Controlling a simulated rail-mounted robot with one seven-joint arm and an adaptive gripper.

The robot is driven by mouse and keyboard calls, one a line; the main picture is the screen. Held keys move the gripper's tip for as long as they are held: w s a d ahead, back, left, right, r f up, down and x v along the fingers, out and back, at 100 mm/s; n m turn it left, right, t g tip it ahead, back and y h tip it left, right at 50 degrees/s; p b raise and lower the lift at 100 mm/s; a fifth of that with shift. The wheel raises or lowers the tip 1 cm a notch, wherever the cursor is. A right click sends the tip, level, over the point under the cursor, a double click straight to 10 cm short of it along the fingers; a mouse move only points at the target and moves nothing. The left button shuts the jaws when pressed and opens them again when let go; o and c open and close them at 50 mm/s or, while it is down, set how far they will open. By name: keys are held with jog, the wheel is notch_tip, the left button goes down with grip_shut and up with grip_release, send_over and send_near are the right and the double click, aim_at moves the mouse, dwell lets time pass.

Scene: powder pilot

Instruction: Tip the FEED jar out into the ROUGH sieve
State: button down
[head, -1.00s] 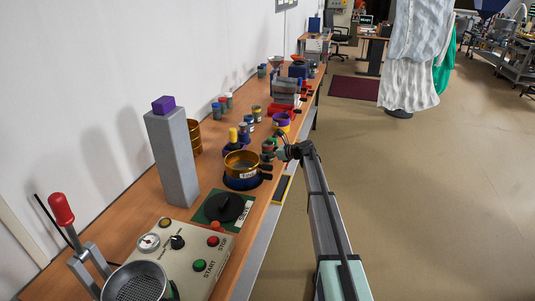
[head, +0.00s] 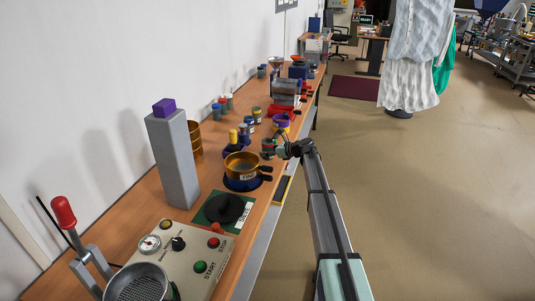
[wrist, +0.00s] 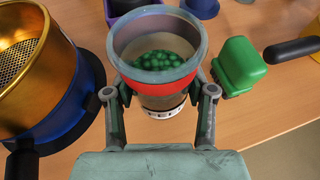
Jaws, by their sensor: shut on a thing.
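The jar (wrist: 158,55), grey-rimmed with a red band, holds green beads (wrist: 157,60) and stands roughly upright. My gripper (wrist: 160,108) is shut around it, one finger on each side. In the head view the jar (head: 267,147) and my gripper (head: 279,149) are just behind and right of the brass sieve (head: 241,163). The sieve sits on a dark blue base (head: 242,183) and has a label too small to read surely. In the wrist view this sieve (wrist: 35,60) is left of the jar, apart from it, with its mesh partly visible.
A tall grey block (head: 174,160) with a purple cube on top stands left of the sieve. A control panel (head: 180,250) and a green plate (head: 225,212) with a black disc are in front. Several small jars stand farther back.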

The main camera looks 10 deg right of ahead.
aim_at(272, 145)
jog(key=shift+r+p, duration=0.9)
jog(key=shift+r, duration=0.7)
